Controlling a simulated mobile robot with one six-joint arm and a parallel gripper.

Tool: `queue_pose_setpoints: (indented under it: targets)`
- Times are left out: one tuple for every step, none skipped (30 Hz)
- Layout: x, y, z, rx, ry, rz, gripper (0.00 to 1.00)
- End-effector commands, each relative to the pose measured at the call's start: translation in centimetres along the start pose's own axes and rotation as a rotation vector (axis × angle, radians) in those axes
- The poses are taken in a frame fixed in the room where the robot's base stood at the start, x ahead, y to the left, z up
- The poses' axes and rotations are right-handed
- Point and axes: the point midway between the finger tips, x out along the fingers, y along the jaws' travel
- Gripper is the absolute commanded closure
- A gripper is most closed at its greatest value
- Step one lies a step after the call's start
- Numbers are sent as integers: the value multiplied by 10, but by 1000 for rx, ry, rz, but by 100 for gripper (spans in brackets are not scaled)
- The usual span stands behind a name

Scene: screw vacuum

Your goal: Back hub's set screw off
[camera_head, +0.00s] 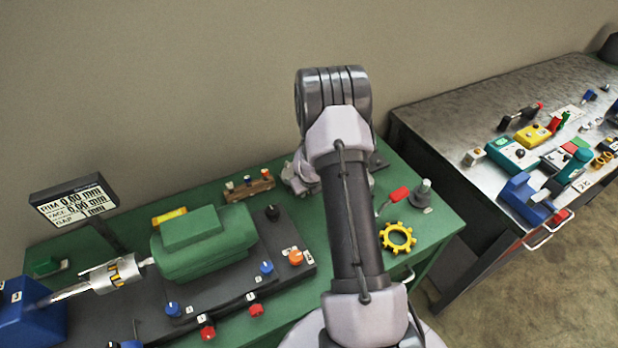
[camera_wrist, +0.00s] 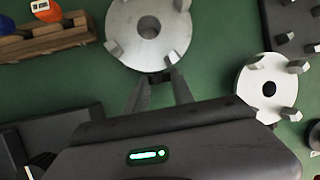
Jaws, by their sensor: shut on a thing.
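In the wrist view my gripper (camera_wrist: 160,75) has its fingertips at the near edge of a grey, pronged round hub (camera_wrist: 125,28) with a dark centre bore. It looks shut on the hub's edge, near one prong; the exact contact is hard to see. A white pronged hub (camera_wrist: 250,86) lies to the right. No set screw can be made out on either. In the head view my gripper is hidden by my arm. A silver coupling (camera_head: 100,282) with dark and yellow marks sits between the blue block (camera_head: 35,322) and the green motor (camera_head: 190,255).
A wooden rack (camera_head: 262,188) with small coloured pieces stands behind the motor, also at the wrist view's upper left (camera_wrist: 60,38). A yellow gear (camera_head: 385,236), a red-handled tool (camera_head: 398,194) and a grey post (camera_head: 423,190) are right of my arm. A cluttered metal bench stands farther right.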

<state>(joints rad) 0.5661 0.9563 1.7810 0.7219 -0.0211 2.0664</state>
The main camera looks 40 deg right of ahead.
Motion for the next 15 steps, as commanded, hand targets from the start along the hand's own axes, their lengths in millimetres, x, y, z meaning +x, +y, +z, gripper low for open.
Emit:
queue_pose_setpoints:
  targets:
    - [-4, 0, 2, -6, -1, -11, 100]
    - [-3, 0, 1, -7, -1, -16, 100]
    - [-2, 0, 1, -9, -2, -22, 100]
    - [-1, 0, 1, -10, -2, -24, 100]
    - [0, 0, 0, -10, -3, -26, 100]
    - [0, 0, 0, -10, -3, -26, 100]
    - [1, 0, 0, -10, -3, -26, 100]
    - [1, 0, 0, -10, -3, -26, 100]
    - [1, 0, 0, -10, -3, -26, 100]
    - [1, 0, 0, -10, -3, -26, 100]
    - [1, 0, 0, -10, -3, -25, 100]
    - [1, 0, 0, -10, -3, -25, 69]
    - [1, 0, 0, -10, -3, -25, 63]
    - [1, 0, 0, -10, -3, -25, 61]
    - [1, 0, 0, -10, -3, -25, 61]
